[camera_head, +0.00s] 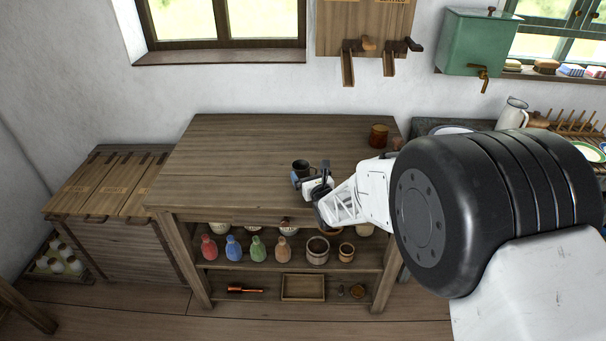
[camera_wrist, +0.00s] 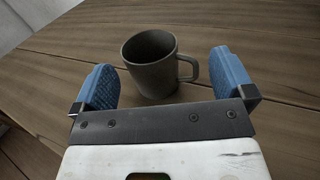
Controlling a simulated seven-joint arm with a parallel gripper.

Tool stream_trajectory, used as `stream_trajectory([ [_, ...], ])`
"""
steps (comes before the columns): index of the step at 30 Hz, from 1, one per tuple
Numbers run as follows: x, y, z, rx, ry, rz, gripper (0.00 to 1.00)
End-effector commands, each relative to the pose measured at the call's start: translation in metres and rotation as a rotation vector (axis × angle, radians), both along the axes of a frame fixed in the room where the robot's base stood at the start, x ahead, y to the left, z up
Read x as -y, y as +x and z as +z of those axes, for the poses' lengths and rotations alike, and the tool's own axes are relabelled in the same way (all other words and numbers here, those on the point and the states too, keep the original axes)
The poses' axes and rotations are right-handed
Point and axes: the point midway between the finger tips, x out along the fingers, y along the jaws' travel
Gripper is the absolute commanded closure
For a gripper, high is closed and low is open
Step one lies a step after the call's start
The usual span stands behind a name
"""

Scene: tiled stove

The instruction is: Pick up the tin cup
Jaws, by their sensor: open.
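A dark grey tin cup (camera_head: 301,168) stands upright on the wooden table, near its front right part. In the wrist view the cup (camera_wrist: 152,72) sits between my two blue fingertips, slightly ahead of the palm, with its handle pointing right towards the right finger. My gripper (camera_head: 312,182) is at the cup's near side. In the wrist view my gripper (camera_wrist: 165,85) is open, with gaps between the cup and both fingers. The inside of the cup looks dark, and its lower part is partly hidden by my gripper in the head view.
The wooden table (camera_head: 230,160) is clear to the left. A brown wooden mug (camera_head: 379,136) stands at its back right. Shelves below hold several coloured bottles and pots (camera_head: 318,251). A wooden chest (camera_head: 110,185) stands left, and a counter with dishes lies right.

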Motion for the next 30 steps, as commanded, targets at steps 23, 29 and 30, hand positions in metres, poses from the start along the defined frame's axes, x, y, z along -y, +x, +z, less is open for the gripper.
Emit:
stream_trajectory([
  [23, -0.019, 0.045, -0.002, -0.001, 0.001, 0.000, 0.00],
  [29, -0.020, 0.048, -0.002, 0.000, 0.001, 0.000, 0.00],
  [30, -0.020, 0.048, -0.002, 0.000, 0.001, 0.000, 0.00],
])
